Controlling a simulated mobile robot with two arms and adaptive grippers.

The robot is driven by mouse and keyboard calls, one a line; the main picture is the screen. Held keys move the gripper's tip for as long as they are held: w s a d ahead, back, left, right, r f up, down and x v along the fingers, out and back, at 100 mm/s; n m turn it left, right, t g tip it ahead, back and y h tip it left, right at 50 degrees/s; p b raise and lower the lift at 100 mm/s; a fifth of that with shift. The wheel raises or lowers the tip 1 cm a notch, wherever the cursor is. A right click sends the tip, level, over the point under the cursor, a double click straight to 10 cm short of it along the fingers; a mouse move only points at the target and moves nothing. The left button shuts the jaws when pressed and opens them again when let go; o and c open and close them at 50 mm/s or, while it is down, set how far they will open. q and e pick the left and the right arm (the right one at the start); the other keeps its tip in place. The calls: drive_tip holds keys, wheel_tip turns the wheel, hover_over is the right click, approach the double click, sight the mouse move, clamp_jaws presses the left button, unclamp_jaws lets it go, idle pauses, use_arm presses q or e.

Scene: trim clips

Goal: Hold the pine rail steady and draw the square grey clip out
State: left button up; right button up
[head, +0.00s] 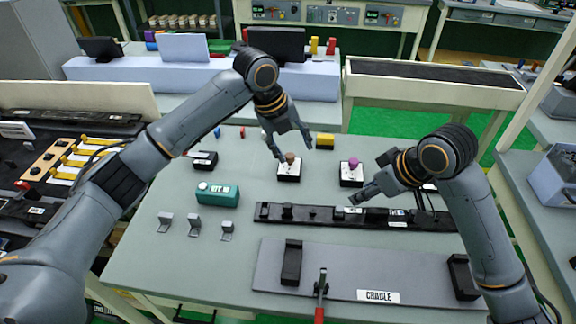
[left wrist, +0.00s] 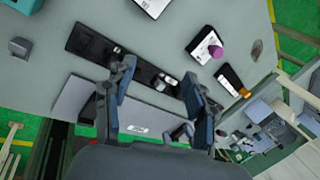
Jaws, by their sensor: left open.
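No pine-coloured rail shows on the main table. A long black rail (head: 385,217) lies across it, with several small clips and labels; it also shows in the left wrist view (left wrist: 92,43). A small square grey clip (head: 338,214) sits on the rail, left of its middle. My left gripper (head: 293,149) is open and empty, above the table behind the rail, near the box with the brown knob (head: 290,158). My right gripper (head: 358,198) is low, just behind the rail and right of the grey clip. Its fingers are too small to tell open from shut.
A grey cradle board (head: 340,262) with black end blocks lies in front of the rail. Several loose grey clips (head: 195,222) and a teal box (head: 217,194) are to the left. A purple-knobbed box (head: 352,175) stands behind my right gripper. The front-left table is clear.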

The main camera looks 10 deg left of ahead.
sight(288, 205)
use_arm(q)
drive_tip(key=s+f+m+g+y, duration=0.1)
drive_tip(key=s+m+g+y, duration=0.15)
drive_tip(key=s+m, duration=0.35)
drive_tip(key=shift+n+y, duration=0.35)
drive_tip(key=shift+n, duration=0.35)
drive_tip(key=f, duration=1.3)
drive_tip(key=shift+s+d, duration=0.15)
drive_tip(key=shift+s, duration=0.15)
